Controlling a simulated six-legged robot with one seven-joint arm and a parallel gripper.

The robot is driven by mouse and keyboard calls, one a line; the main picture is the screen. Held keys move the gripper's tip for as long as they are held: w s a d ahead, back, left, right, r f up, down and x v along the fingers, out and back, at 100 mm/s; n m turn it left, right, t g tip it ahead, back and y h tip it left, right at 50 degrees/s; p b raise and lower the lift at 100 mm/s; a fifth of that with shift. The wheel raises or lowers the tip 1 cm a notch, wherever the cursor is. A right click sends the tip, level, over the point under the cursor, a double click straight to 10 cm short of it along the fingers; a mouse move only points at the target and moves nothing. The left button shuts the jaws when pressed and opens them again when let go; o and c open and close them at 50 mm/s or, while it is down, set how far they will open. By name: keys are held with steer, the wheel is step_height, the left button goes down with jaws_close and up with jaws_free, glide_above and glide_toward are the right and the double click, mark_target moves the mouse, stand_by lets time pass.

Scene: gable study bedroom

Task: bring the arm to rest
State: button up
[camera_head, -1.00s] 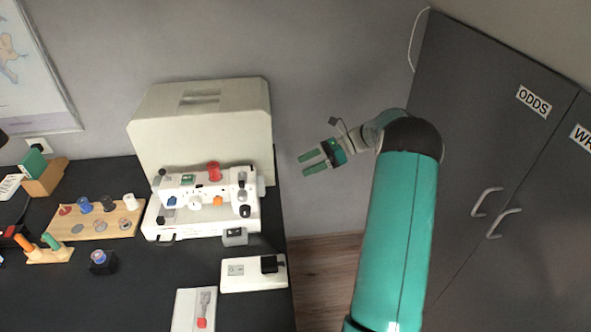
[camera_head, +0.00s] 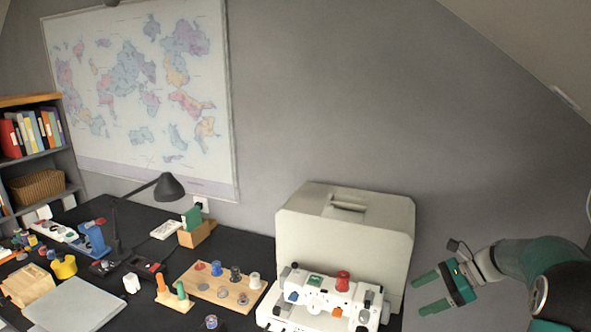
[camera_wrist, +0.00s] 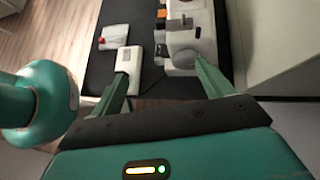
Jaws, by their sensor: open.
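My gripper (camera_head: 430,292) is at the lower right of the head view, at the end of my teal arm. Its two green fingers are spread apart with nothing between them. They point left, towards the right side of the cream case and the white sewing machine, apart from both in the picture. In the wrist view the open fingers (camera_wrist: 165,88) reach over the dark desk edge, with part of the machine between and beyond them.
The black desk (camera_head: 140,215) holds a sewing machine (camera_head: 322,300), a cream case (camera_head: 345,235), a lamp (camera_head: 168,187), a wooden spool board (camera_head: 222,287) and several small items. A bookshelf (camera_head: 35,150) stands at the left. Wooden floor (camera_wrist: 50,35) shows beside the desk.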

steer(key=s+a+r+n+h, duration=0.6)
steer(key=s+a+r+n, duration=0.35)
steer(key=s+a, duration=0.3)
steer(key=s+a+n+t+h, duration=0.4)
steer(key=s+n, duration=0.7)
steer(key=s, duration=0.3)
steer(key=shift+a+r, duration=0.35)
steer(key=shift+a, duration=0.15)
